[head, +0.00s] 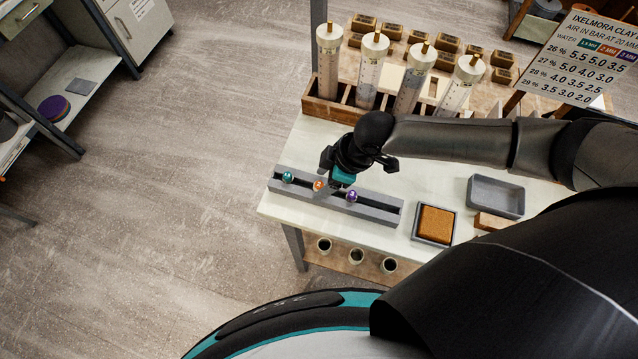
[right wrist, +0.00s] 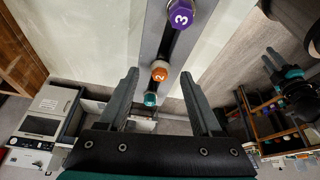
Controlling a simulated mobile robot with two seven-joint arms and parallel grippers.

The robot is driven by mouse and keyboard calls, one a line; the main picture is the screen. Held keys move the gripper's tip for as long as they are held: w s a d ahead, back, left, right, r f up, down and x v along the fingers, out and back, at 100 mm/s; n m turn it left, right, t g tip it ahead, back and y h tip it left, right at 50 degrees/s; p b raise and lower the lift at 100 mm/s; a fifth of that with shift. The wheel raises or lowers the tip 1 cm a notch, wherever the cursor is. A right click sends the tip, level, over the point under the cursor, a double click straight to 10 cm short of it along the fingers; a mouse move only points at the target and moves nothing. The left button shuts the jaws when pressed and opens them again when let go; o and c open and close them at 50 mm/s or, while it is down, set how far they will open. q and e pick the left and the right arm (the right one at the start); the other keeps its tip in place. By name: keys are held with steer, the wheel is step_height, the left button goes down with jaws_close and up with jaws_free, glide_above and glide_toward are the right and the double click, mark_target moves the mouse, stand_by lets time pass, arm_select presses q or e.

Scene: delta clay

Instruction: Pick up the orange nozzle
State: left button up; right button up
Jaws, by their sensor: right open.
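The orange nozzle (head: 318,185), marked 2, stands in the grey slotted rack (head: 379,208) between the teal nozzle (head: 288,177) and the purple nozzle (head: 351,196). My right gripper (head: 345,180) is open and empty, over the rack close to the orange nozzle. In the right wrist view, the orange nozzle (right wrist: 159,75) appears between the open fingertips, with the purple one (right wrist: 179,16) above and the teal one (right wrist: 150,100) below. Whether the fingers touch it cannot be told. A small dark and teal part at the right of that view looks like my left gripper (right wrist: 292,80); its jaws are unclear.
Several clear tubes (head: 370,72) stand in a wooden rack behind my right arm. A grey tray (head: 495,197) and an orange sponge in a dish (head: 435,225) lie right of the nozzle rack. Pale tabletop (head: 300,150) is bare behind the rack's left end.

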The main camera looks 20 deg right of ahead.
steer(key=shift+a+f, duration=0.1)
steer(key=shift+f, duration=0.2)
jaws_close()
stand_by(0.4)
